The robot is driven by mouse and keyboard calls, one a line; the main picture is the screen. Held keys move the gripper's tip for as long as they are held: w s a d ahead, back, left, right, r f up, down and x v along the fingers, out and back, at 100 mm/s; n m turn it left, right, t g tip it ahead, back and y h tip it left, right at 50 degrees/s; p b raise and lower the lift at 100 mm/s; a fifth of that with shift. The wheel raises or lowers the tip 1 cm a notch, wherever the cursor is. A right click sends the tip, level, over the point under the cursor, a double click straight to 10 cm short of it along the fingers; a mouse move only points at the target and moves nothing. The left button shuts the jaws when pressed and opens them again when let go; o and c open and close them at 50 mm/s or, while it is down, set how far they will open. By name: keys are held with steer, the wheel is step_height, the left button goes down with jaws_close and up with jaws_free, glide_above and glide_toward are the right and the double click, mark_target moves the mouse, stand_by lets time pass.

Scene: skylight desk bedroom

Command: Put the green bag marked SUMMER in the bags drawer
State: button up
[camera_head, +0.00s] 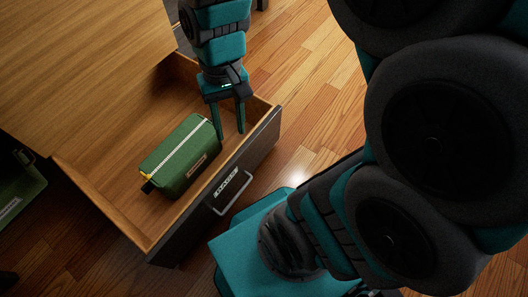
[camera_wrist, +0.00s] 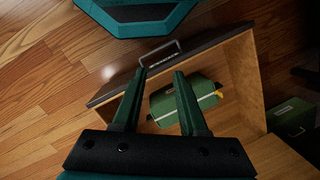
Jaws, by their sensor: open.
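A green bag (camera_head: 182,155) with a pale zip along its top, a yellow tab at one end and a small tan label lies in the open drawer (camera_head: 108,203). Its label is too small to read. My gripper (camera_head: 230,134) is open and points down, with its fingers beside the bag's right end, near the drawer front; nothing is between them. The drawer front (camera_wrist: 112,88) carries a metal handle and a small label plate.
A second green item (camera_head: 18,190) with a pale label, possibly another bag, sits on the floor left of the drawer; it also shows in the wrist view (camera_wrist: 292,115). A wooden top (camera_head: 75,60) lies behind the drawer. Wooden floor (camera_head: 300,90) is clear to the right.

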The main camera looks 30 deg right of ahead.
steer(key=s+d+n+h, duration=0.1)
steer(key=s+d, duration=0.1)
steer(key=s, duration=0.7)
steer(key=shift+d+f+n, duration=0.2)
steer(key=shift+f+n, duration=0.1)
steer(key=shift+f, duration=0.05)
steer(key=shift+s, duration=0.1)
stand_by(0.5)
